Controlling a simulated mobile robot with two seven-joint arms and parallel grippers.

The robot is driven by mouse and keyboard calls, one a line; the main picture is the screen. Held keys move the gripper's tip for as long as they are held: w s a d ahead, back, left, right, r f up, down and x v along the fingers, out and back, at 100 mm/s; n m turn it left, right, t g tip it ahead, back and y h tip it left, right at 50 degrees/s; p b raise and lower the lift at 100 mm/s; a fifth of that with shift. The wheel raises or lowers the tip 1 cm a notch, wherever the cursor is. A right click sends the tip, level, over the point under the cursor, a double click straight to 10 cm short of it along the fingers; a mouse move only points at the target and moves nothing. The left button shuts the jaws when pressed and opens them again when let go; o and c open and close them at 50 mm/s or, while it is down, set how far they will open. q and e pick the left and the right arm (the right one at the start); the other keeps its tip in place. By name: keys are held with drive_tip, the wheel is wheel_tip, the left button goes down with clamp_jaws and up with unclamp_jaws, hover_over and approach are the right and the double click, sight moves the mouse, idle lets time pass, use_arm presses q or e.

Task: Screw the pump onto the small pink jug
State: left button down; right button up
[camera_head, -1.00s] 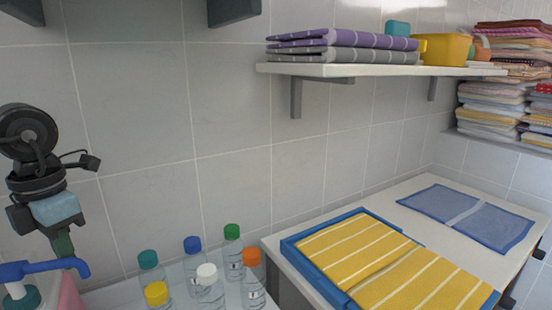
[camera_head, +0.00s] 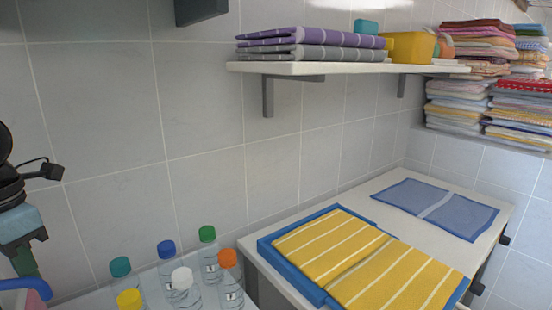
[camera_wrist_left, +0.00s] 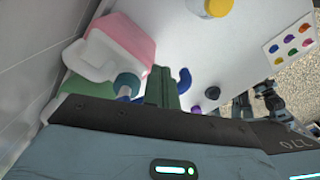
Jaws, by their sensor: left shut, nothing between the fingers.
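The pink jug (camera_wrist_left: 122,42) shows in the left wrist view at upper left, with a pale part beside it. In the head view only a sliver of pink (camera_head: 42,288) shows at the lower left edge. The pump has a blue spout (camera_head: 22,284); in the left wrist view its teal collar (camera_wrist_left: 127,83) shows beside the jug, partly hidden by my gripper. I cannot tell if the collar sits on the jug's neck. My left gripper (camera_head: 30,264) is shut and empty just above the spout; its green fingers also show in the left wrist view (camera_wrist_left: 160,88).
Several clear bottles with coloured caps, one orange-capped (camera_head: 230,280), stand right of the pump. Folded yellow towels (camera_head: 350,255) lie on a blue tray (camera_head: 275,265) farther right. A wall shelf (camera_head: 330,69) holds folded towels. A green object (camera_wrist_left: 85,86) is beside the jug.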

use_arm(q)
drive_tip(key=shift+s, duration=0.1)
drive_tip(key=shift+s+d, duration=0.3)
drive_tip(key=shift+s, duration=0.3)
drive_tip(key=shift+s+d, duration=0.25)
drive_tip(key=shift+s, duration=0.3)
idle(0.3)
drive_tip(key=shift+s+d, duration=0.1)
drive_tip(key=shift+s, duration=0.55)
drive_tip(key=shift+s, duration=0.1)
